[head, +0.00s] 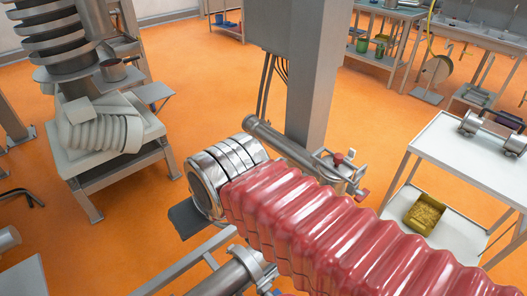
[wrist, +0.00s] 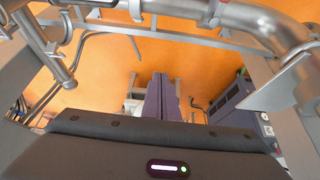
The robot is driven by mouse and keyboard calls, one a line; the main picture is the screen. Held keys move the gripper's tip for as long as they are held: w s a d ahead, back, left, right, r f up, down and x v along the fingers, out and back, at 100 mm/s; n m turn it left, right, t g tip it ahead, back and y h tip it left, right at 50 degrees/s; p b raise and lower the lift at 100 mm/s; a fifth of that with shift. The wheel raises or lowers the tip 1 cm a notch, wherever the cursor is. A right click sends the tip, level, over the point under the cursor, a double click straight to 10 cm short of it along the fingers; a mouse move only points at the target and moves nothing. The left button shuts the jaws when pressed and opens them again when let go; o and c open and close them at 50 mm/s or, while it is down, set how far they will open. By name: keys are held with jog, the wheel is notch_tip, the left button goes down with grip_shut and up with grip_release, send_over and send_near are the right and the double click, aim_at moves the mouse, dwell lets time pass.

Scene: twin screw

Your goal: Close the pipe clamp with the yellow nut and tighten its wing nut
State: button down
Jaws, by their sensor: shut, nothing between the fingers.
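My gripper (wrist: 160,84) shows in the wrist view as narrow purple-grey fingers beyond its dark housing. They are together and hold nothing. In the head view my red-sleeved arm hides most of the gripper. No yellow nut can be made out in either view. In the head view a clamp with red knobs (head: 338,166) sits on a steel pipe (head: 275,138) behind my arm. Another clamp-like collar (head: 249,264) is on a nearer pipe at bottom centre, partly hidden by my arm. I cannot tell its nut colour or whether it is closed.
A grey post (head: 308,70) stands behind my arm. A white cart (head: 455,150) at right bears a metal part, with a yellow bin (head: 424,214) below. A stand with a coiled grey hose (head: 100,135) is at left. In the wrist view a pipe elbow (wrist: 285,35) is close at upper right.

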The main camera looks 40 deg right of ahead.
jog(key=shift+w+d, duration=0.1)
jog(key=shift+d, duration=0.05)
jog(key=w+d+r+g, duration=0.1)
jog(key=w+d+g, duration=0.1)
jog(key=w+d, duration=1.4)
jog(key=w+d+f, duration=0.2)
jog(key=d+f, duration=0.2)
jog(key=d, duration=0.3)
jog(key=w+d+f+g, duration=0.1)
jog(key=w+d+f, duration=0.2)
jog(key=d, duration=0.4)
jog(key=w+d+f, duration=0.3)
jog(key=d+f, duration=0.2)
jog(key=d, duration=0.3)
jog(key=shift+f, duration=0.2)
notch_tip(320, 180, down, 9)
jog(key=s, duration=0.2)
